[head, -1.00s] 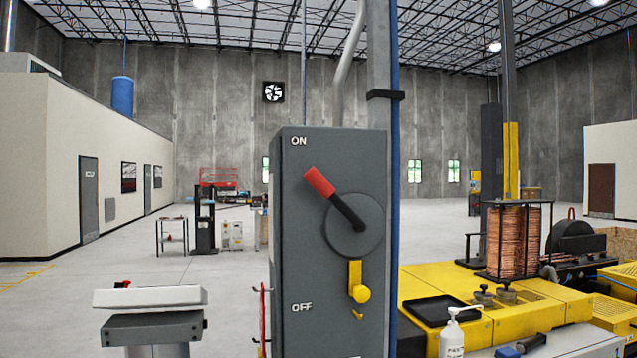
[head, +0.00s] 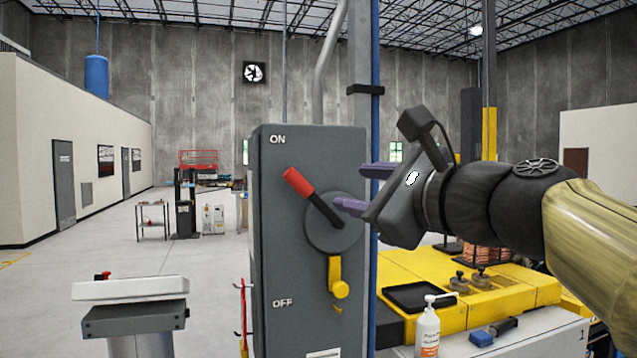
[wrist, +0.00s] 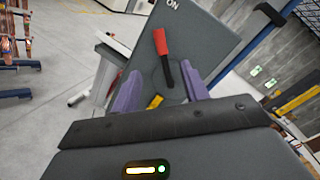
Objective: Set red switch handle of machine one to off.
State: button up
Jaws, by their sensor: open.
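The grey switch box (head: 277,230) stands upright with ON marked near its top and OFF near its bottom. Its red-tipped switch handle (head: 299,182) has a black shaft on a round grey disc and slants up and left toward ON. My gripper (head: 357,188) is to the right of the handle, its two purple fingers open and empty, pointing left. In the wrist view the red handle (wrist: 161,43) shows beyond and between the spread fingers (wrist: 162,93), apart from them. The handle's pivot is partly visible there.
A yellow latch (head: 336,277) sits below the disc on the box. A grey post with a blue pipe (head: 375,150) rises behind the box. A pedestal (head: 133,319) stands at lower left. A yellow machine (head: 515,290) and a white pump bottle (head: 428,330) are at right.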

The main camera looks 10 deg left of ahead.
aim_at(302, 183)
jog(key=shift+w+f, duration=0.1)
jog(key=shift+w, duration=0.05)
jog(key=shift+w+a, duration=0.1)
jog(key=p+x, duration=0.6)
jog(key=x, duration=1.1)
jog(key=shift+w, duration=0.1)
grip_shut()
